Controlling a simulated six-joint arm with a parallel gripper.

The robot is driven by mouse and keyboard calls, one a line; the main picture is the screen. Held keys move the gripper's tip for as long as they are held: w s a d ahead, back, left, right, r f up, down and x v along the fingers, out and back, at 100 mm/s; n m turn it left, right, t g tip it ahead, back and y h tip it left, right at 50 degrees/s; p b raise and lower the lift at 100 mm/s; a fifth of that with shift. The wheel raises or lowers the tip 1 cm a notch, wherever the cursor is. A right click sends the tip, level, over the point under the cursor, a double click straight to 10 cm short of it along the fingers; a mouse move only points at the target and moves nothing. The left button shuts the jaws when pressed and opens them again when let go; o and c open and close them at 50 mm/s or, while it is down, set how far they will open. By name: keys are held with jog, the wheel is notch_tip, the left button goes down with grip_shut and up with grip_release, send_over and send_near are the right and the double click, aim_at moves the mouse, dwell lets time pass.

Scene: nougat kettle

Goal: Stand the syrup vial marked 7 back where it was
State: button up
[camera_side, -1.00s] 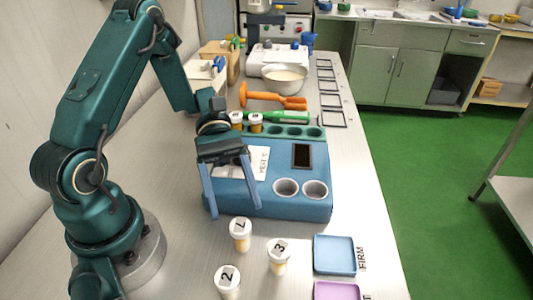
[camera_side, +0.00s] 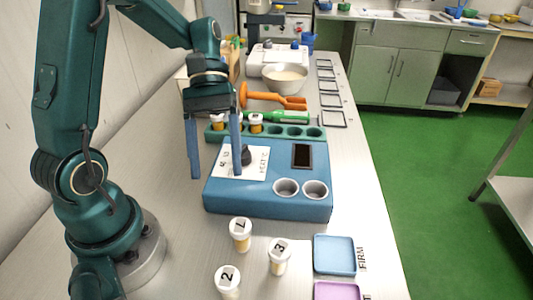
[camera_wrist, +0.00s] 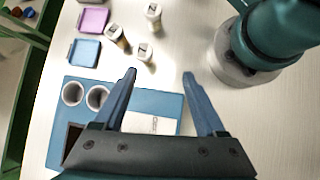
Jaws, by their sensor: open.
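The vial marked 7 (camera_side: 240,236) stands upright on the table in front of the blue block, with a white cap and amber body. In the wrist view it appears to be the vial (camera_wrist: 145,53) nearest the block. The vials marked 3 (camera_side: 279,258) and 2 (camera_side: 228,282) stand near it. My gripper (camera_side: 216,174) is open and empty above the left side of the block, apart from these vials; its spread fingers show in the wrist view (camera_wrist: 160,76). The green rack (camera_side: 284,132) holds vials at its left end, partly hidden by a finger; its right holes look empty.
The blue block (camera_side: 268,207) has two round wells, a dark screen, a knob and a card. A blue tray (camera_side: 335,254) and a purple tray (camera_side: 337,291) lie at front right. Behind the rack are a green tool, an orange tool (camera_side: 272,99) and a bowl (camera_side: 285,79).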

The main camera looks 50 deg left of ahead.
jog(key=s+r+m+t+y, duration=0.1)
jog(key=m+t+y, duration=0.1)
jog(key=m+t, duration=0.1)
jog(key=s+d+r+m+t+y, duration=0.1)
jog(key=r+m+t+y, duration=0.1)
jog(key=m+t, duration=0.1)
jog(key=s+r+m+t+y, duration=0.1)
jog(key=m+t+y, duration=0.2)
jog(key=shift+d+r+m+t, duration=0.2)
jog(key=shift+r+m+t, duration=0.1)
jog(key=shift+r, duration=0.1)
dwell(0.9)
